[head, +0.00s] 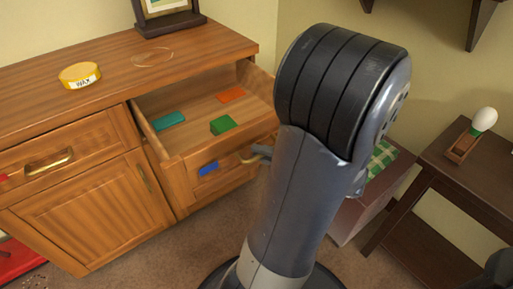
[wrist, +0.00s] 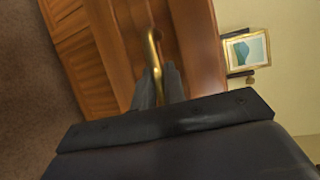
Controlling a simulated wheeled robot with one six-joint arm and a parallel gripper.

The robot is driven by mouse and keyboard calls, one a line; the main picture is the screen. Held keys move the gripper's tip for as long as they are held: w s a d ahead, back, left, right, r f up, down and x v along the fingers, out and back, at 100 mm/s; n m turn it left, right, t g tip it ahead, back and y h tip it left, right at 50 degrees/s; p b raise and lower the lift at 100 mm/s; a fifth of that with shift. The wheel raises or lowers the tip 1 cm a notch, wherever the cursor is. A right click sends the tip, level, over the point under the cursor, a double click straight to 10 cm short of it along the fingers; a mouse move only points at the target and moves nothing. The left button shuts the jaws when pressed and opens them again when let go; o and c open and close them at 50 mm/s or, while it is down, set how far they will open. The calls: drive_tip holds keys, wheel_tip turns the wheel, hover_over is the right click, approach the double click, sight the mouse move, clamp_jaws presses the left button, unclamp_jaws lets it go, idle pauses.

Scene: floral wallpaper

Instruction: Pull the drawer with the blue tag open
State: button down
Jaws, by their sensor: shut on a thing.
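The drawer (head: 180,172) with the blue tag (head: 208,168) is in the wooden cabinet in the head view. It stands pulled out, with its inside showing. A teal flat piece, a green block (head: 222,125) and an orange flat piece lie in it. Its brass handle (head: 247,159) is right of the tag. My gripper (head: 262,152) is at the handle, partly hidden behind my arm. In the wrist view, my gripper (wrist: 157,74) is shut on the brass handle (wrist: 153,48), which runs between the fingertips. My arm covers the drawer's right end.
The cabinet top (head: 110,62) bears a yellow wax tin (head: 80,76) and a picture frame (head: 167,18). Left of the drawer are another closed drawer (head: 70,150) and a cupboard door (head: 95,205). A dark side table (head: 450,165) stands right. Carpet (head: 190,245) is bare in front.

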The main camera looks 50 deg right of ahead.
drive_tip(key=shift+s+a, duration=0.15)
drive_tip(key=shift+s, duration=0.4)
drive_tip(key=c, duration=1.5)
unclamp_jaws()
drive_tip(key=p+v, duration=0.2)
drive_tip(key=v, duration=0.8)
drive_tip(key=shift+s+r, duration=0.1)
drive_tip(key=shift+s, duration=0.3)
drive_tip(key=shift+w, duration=0.1)
drive_tip(key=b+x, duration=0.2)
drive_tip(key=x, duration=0.8)
drive_tip(key=shift+w, duration=0.35)
